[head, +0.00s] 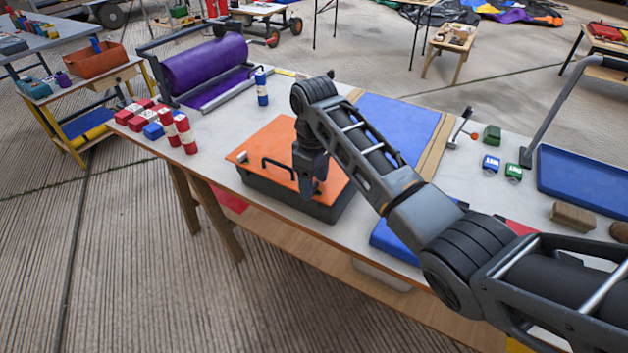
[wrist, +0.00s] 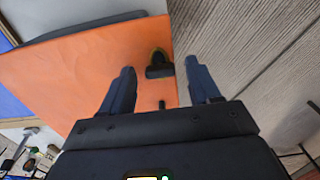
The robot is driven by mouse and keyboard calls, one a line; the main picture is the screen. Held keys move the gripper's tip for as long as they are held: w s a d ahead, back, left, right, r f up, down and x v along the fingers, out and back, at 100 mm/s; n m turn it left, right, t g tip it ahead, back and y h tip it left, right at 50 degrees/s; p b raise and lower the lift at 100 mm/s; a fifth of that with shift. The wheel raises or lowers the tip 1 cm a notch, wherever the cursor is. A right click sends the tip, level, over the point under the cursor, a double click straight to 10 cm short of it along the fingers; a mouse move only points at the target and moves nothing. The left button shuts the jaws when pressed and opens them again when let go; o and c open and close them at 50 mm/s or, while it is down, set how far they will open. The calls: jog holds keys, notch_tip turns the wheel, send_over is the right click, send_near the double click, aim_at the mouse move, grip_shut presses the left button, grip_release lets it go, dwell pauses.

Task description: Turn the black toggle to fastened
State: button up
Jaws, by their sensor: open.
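An orange panel (head: 270,143) tops a dark grey box on the white table, with a black bar handle (head: 279,165) on it. In the wrist view, the orange panel (wrist: 75,65) fills the left half. The black toggle (wrist: 158,70) lies near its right edge, with a yellowish rim at its rounded end. A small dark peg (wrist: 162,105) shows nearer my gripper. My gripper (wrist: 160,66) is open, with a finger to each side of the toggle and none seen touching it. In the head view, my gripper (head: 311,184) points down over the panel's right part and hides the toggle.
A blue-white can (head: 261,87) stands behind the box. A blue panel (head: 395,122) lies to the right. Bare table (head: 222,122) shows left of the box.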

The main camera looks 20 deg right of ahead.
aim_at(314, 185)
notch_tip(314, 185, up, 8)
jog(key=shift+f+b, duration=0.2)
jog(key=shift+b, duration=0.3)
